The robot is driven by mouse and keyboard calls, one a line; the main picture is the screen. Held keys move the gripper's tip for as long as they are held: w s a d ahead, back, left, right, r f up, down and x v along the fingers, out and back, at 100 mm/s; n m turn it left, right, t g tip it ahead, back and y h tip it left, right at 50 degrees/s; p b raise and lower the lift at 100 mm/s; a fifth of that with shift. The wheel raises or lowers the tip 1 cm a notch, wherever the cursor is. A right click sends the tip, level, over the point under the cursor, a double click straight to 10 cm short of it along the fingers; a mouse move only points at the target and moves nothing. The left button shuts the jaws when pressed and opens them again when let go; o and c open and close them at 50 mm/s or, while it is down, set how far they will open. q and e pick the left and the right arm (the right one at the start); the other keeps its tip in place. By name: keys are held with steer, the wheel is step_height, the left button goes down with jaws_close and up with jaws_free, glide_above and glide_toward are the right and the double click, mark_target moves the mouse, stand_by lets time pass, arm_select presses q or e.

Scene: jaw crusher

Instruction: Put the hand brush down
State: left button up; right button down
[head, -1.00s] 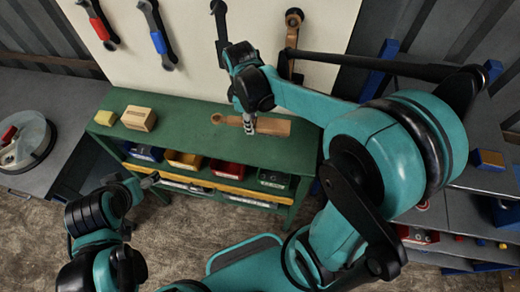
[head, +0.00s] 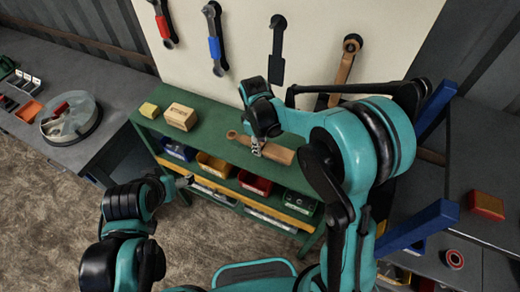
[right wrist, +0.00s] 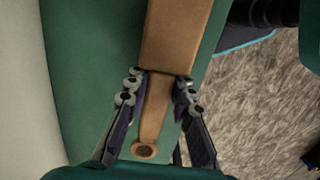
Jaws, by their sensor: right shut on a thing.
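The hand brush (head: 282,154) is a wooden piece with a narrow handle and a wider block. It is over the green bench top (head: 207,148), lying level, on it or just above it; I cannot tell which. My right gripper (head: 257,149) is shut on its handle, reaching from above. In the right wrist view, the brush (right wrist: 180,38) runs up from between the fingers of my right gripper (right wrist: 158,88), with the holed handle end near the palm. My left gripper (head: 185,181) is off the bench's front left, away from the brush; its fingers are too small to read.
A wooden box (head: 181,117) and a yellow block (head: 149,110) stand at the bench's left end. Coloured bins (head: 213,165) sit below the top. Tools, including a blue-handled one (head: 215,47), hang on the pale board behind. The bench between box and brush is clear.

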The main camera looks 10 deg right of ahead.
step_height(320, 180, down, 2)
steer(key=shift+f, duration=0.15)
steer(key=shift+f+b, duration=0.2)
steer(key=shift+b, duration=0.15)
steer(key=c, duration=1.3)
jaws_free()
steer(key=shift+r, duration=0.1)
